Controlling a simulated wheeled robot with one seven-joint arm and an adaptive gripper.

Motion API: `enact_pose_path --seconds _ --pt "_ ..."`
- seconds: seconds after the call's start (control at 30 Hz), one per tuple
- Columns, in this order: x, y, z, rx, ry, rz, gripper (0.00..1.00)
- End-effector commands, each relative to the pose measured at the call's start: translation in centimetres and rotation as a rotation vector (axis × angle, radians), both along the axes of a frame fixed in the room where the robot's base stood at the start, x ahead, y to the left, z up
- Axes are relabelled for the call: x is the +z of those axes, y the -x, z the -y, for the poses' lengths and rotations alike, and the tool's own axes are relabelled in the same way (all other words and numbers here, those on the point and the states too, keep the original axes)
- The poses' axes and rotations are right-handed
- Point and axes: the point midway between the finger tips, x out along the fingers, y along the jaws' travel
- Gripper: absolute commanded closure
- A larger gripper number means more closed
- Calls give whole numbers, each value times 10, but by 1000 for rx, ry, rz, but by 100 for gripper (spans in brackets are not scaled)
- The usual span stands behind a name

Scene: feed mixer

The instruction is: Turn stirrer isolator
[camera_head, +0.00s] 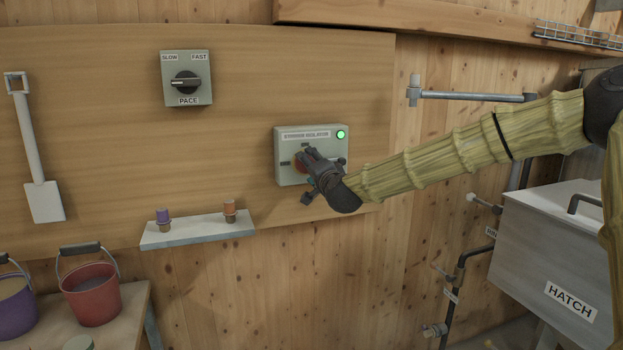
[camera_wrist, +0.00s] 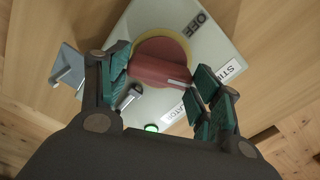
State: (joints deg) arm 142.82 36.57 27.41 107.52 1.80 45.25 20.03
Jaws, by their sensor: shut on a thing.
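The stirrer isolator (camera_head: 283,175) is a pale grey-green box on the wooden wall board, with a lit green lamp at its upper right. In the wrist view, its red handle (camera_wrist: 158,72) sits on a yellow disc (camera_wrist: 178,43). A white mark on the handle's right end points away from the OFF label (camera_wrist: 195,23), towards the side with the name plate. My gripper (camera_head: 306,160) is at the box front and hides most of the handle in the head view. Its fingers are shut on the handle from both sides.
A PACE knob (camera_head: 186,82) is up left of the isolator. A small shelf (camera_head: 198,232) with purple and orange pegs is below left. Pipes and a grey box marked HATCH (camera_head: 553,245) stand at right. Buckets, one red (camera_head: 94,297), stand at lower left.

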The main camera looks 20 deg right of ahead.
Motion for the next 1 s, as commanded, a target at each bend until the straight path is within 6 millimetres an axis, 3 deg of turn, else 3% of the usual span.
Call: enact_pose_path --seconds 0.03,0.5,1.0 --pt "-6 0 2 -2 -45 -2 60" --pt "-4 0 1 -2 -362 -13 60" --pt "-2 0 2 -3 -442 -16 60"
